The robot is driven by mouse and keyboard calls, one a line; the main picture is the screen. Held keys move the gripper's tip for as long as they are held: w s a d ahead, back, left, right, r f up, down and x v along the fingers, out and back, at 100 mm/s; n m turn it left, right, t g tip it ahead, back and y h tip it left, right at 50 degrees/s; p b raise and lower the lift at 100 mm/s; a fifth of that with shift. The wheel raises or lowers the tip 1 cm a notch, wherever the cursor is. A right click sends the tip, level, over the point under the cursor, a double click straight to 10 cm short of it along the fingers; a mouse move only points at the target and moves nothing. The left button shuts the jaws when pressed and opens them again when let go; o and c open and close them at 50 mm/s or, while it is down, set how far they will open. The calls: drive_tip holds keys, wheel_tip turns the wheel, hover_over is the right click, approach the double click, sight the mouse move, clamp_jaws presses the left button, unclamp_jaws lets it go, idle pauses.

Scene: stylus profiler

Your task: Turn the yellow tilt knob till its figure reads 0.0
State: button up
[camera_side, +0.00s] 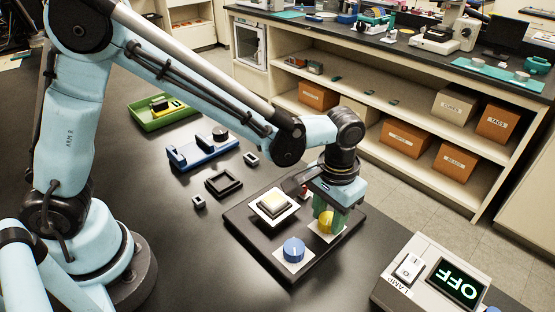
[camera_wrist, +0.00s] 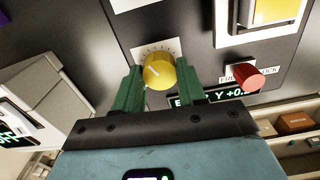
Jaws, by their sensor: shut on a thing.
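The yellow tilt knob (camera_side: 326,223) stands on a white dial plate on the black instrument base. It also shows in the wrist view (camera_wrist: 162,71), with a pale pointer line slanting up and left and tick marks around its far side. My gripper (camera_side: 327,211) is over it, with green fingers on both sides, shut on the knob in the wrist view (camera_wrist: 159,79). A dark display (camera_wrist: 215,96) with green characters lies beside the knob. It seems to show "Y +0." and one more digit I cannot read surely; my gripper hides part of it.
A blue knob (camera_side: 293,250) stands in front, and a red knob (camera_wrist: 247,78) is close to the right finger. A lamp switch box (camera_side: 430,278) reading OFF stands at right. A blue holder (camera_side: 201,148) and green tray (camera_side: 150,122) lie behind.

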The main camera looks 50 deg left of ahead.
sight(329, 218)
drive_tip(key=n, duration=0.4)
drive_tip(key=shift+n, duration=0.4)
drive_tip(key=o, duration=1.2)
drive_tip(key=shift+c, duration=0.2)
drive_tip(key=shift+r, duration=4)
